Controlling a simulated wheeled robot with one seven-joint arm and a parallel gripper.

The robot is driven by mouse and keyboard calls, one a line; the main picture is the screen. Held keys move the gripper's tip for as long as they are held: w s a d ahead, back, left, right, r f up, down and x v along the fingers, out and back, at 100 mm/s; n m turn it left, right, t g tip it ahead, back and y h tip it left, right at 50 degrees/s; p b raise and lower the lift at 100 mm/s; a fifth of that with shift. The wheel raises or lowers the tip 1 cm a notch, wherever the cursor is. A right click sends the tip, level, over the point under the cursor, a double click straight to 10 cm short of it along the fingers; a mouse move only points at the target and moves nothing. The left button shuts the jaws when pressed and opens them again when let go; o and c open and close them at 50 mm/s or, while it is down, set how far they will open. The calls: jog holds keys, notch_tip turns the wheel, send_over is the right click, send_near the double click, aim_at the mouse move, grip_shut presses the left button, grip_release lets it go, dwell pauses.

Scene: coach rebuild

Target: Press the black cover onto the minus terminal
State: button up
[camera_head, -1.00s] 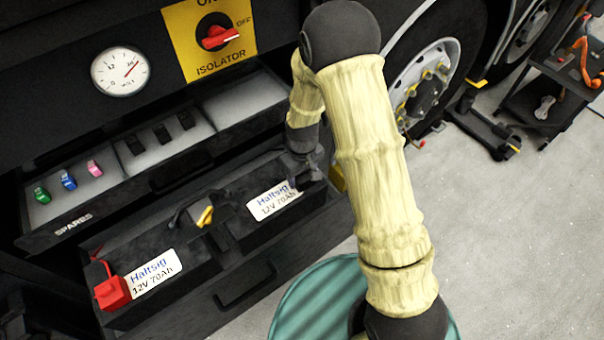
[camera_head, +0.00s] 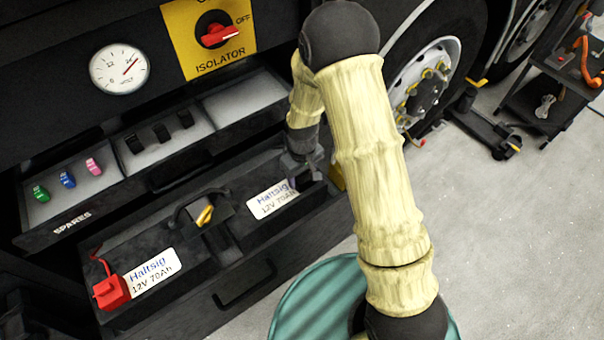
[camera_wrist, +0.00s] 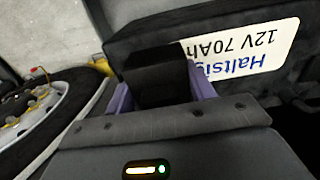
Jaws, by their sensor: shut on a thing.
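My gripper (camera_wrist: 162,92) is shut on the black cover (camera_wrist: 155,72), which sits between its purple fingers in the wrist view. In the head view my gripper (camera_head: 303,172) is at the right end of the right battery, beside its white label (camera_head: 272,199). The battery label (camera_wrist: 250,50) shows upside down just right of the cover in the wrist view. The minus terminal is hidden, and I cannot tell whether the cover touches it. A red cover (camera_head: 112,292) sits on the left battery's near left corner.
A black link with a yellow part (camera_head: 205,215) joins the batteries' middle. A spares drawer (camera_head: 75,222) holding small coloured and black pieces is open behind them. The isolator switch (camera_head: 218,36) and dial (camera_head: 119,68) are above. A wheel (camera_head: 425,85) stands to the right.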

dwell(0.3)
jog(key=o, duration=1.5)
jog(key=shift+r, duration=0.1)
jog(key=shift+r+p, duration=2.8)
jog(key=shift+r, duration=0.55)
